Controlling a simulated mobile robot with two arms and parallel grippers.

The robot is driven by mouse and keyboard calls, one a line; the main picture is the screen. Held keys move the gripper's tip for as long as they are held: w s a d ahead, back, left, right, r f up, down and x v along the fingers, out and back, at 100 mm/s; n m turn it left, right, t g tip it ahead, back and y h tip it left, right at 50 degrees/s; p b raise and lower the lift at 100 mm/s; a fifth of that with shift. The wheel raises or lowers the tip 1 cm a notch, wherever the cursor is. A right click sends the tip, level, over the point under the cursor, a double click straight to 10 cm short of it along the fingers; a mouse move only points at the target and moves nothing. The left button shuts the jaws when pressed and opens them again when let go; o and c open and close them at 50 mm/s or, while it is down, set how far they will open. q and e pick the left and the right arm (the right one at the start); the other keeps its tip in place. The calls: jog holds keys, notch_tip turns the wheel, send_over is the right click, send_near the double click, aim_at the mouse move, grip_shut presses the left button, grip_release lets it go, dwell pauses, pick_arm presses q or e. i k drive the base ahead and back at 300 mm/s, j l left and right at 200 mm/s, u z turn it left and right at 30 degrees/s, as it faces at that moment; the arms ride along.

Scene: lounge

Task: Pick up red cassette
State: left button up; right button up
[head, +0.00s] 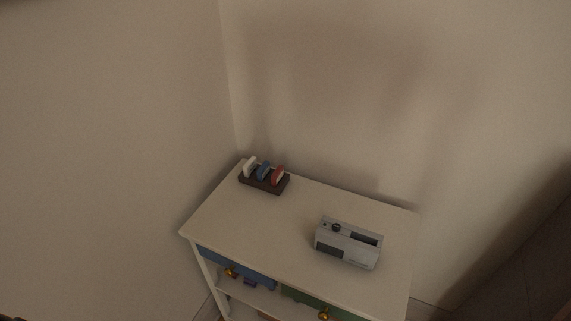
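The red cassette (277,175) stands upright, slightly tilted, in the right slot of a dark rack (262,184) on the white cabinet top. A blue cassette (263,171) stands in the middle of the rack and a white cassette (250,166) at its left. The rack is near the back left corner of the top. Neither of my grippers shows in the head view.
A grey cassette player (347,250) sits on the right of the white cabinet (240,225). The top between rack and player is clear. Walls stand close behind and left. Below are a blue drawer (236,268) and a green drawer (318,303) with brass knobs.

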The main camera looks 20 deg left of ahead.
aim_at(278, 174)
jog(key=j+z, duration=0.35)
jog(key=j, duration=0.2)
jog(key=k+j+z, duration=0.1)
jog(key=j+z, duration=0.3)
jog(key=j, duration=0.15)
